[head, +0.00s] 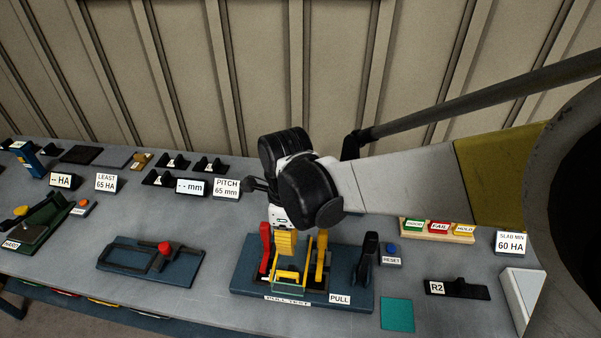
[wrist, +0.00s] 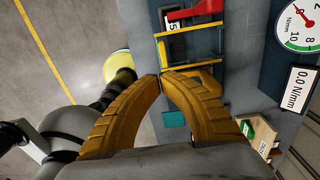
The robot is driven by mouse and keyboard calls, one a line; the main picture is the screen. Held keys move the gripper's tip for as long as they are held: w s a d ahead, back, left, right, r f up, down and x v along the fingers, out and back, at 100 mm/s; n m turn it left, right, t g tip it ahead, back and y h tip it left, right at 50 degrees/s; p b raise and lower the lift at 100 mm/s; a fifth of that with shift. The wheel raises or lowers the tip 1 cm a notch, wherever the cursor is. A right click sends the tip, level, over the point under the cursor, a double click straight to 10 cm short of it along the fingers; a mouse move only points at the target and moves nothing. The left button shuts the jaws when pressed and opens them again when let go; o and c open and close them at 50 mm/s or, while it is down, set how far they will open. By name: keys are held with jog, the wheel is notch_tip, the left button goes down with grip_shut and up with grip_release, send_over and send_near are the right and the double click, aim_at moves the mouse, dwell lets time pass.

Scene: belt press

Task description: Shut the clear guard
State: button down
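The clear guard (head: 291,279) is a yellow-edged frame on the blue pull test fixture (head: 245,283). Its pane is hard to make out, and I cannot tell its exact angle. My gripper (head: 284,250) points down just above and behind the guard, hiding part of the fixture. In the wrist view the yellow fingers of my gripper (wrist: 161,76) meet at the tips, with nothing visible between them. The guard's yellow frame (wrist: 190,29) lies just beyond the tips there. I cannot tell whether they touch it.
A red clamp (head: 265,248) and a yellow lever (head: 321,257) flank the guard. A black pull lever (head: 367,257) and a blue reset button (head: 391,251) stand to the right. A teal slab (head: 397,314) lies in front. Another blue fixture (head: 150,266) sits left.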

jog(key=b, duration=0.3)
send_over(290, 284)
jog(key=f, duration=1.1)
jog(key=shift+w+f, duration=0.2)
jog(key=shift+f, duration=0.15)
jog(key=shift+s+f+t+b, duration=0.25)
jog(key=shift+f+t+b, duration=0.05)
jog(key=shift+f+b, duration=0.65)
jog(key=shift+r, duration=0.1)
